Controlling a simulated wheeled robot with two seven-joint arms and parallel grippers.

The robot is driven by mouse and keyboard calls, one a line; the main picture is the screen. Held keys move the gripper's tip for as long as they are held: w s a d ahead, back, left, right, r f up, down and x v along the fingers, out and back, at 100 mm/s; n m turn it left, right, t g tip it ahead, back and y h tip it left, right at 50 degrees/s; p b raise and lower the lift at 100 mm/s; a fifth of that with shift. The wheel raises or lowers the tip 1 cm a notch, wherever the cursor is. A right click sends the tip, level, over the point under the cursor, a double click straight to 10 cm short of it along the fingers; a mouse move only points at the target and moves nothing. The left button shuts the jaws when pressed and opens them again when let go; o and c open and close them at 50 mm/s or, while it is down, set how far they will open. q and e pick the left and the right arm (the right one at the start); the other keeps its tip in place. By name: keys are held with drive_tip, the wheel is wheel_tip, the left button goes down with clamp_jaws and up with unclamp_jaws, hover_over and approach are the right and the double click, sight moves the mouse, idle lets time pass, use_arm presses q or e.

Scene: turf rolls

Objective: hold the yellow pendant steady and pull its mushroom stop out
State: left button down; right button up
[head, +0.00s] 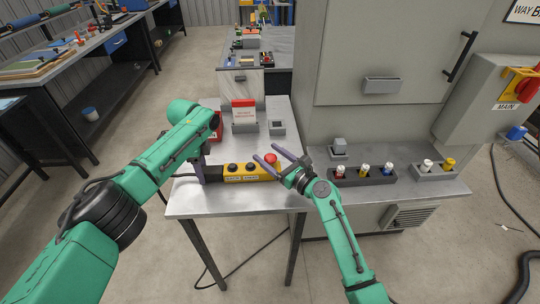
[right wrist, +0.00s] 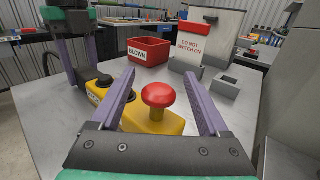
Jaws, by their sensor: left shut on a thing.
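The yellow pendant (head: 246,178) lies flat on the metal table, with black buttons along its top and a label on its side. Its red mushroom stop (head: 270,158) is at the right end; in the right wrist view the stop (right wrist: 158,95) stands up from the yellow body (right wrist: 152,121). My left gripper (head: 203,172) is shut on the pendant's left, dark end; its fingertips are partly hidden. My right gripper (head: 271,154) is open, its two purple fingers on either side of the mushroom stop, apart from it in the right wrist view.
A red bin (right wrist: 148,51) marked "BLOWN" and a "DO NOT SWITCH ON" sign (head: 243,112) stand behind the pendant. A grey block with a socket (head: 277,128) is beside the sign. A cabinet with a rack of fuses (head: 364,174) is to the right. Bare tabletop (head: 240,205) lies in front.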

use_arm(q)
drive_tip(key=shift+f, duration=0.1)
use_arm(e)
drive_tip(key=v, duration=1.2)
drive_tip(key=shift+s, duration=0.1)
use_arm(q)
drive_tip(key=shift+c, duration=1.2)
unclamp_jaws()
